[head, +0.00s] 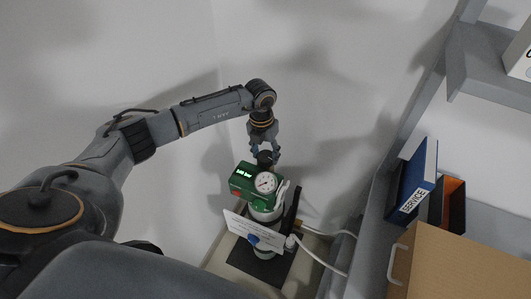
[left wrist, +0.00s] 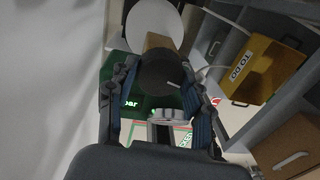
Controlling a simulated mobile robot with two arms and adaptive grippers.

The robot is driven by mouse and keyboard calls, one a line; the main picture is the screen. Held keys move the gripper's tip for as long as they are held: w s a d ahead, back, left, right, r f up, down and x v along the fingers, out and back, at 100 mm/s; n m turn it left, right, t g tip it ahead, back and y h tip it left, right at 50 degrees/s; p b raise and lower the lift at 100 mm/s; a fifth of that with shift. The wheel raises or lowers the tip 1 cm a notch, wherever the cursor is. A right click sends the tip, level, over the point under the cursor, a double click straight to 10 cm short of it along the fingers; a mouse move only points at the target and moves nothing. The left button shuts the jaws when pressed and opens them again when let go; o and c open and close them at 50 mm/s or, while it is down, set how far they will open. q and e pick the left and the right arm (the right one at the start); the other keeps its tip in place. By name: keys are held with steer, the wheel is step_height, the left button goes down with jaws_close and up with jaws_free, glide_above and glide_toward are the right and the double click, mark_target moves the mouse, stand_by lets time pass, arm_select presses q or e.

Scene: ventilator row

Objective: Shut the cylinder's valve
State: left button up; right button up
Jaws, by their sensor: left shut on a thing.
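The cylinder (head: 262,213) stands upright in a dark stand (head: 258,266), with a green head that carries a lit readout and a round white gauge (head: 265,182). Its valve is a dark round knob (head: 265,157) on top; it also shows in the left wrist view (left wrist: 160,72). My left gripper (head: 264,152) comes down from above and is shut on the knob, with one finger on each side. A white card (head: 240,227) and a blue knob (head: 253,239) are lower on the front. My right gripper is not in view.
A white hose (head: 325,262) runs right from the cylinder. Grey shelving (head: 375,200) on the right holds a blue SERVICE binder (head: 417,182) and a cardboard box (head: 455,268). A yellow TO DO box (left wrist: 250,70) shows in the left wrist view. White walls stand behind and left.

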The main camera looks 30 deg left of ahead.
arm_select(q)
steer(key=n, duration=0.4)
steer(key=shift+n, duration=0.3)
steer(key=n+p, duration=0.1)
steer(key=n, duration=0.4)
steer(key=shift+s+t, duration=0.1)
steer(key=shift+t, duration=0.2)
steer(key=n, duration=0.5)
steer(key=shift+d+n+y+p, duration=0.1)
steer(key=shift+n+y+p, duration=0.2)
steer(key=shift+n+p, duration=0.1)
steer(key=n, duration=0.4)
steer(key=shift+n+p, duration=0.35)
steer(key=shift+n, duration=0.05)
steer(key=o, duration=1.2)
steer(key=shift+c, duration=0.2)
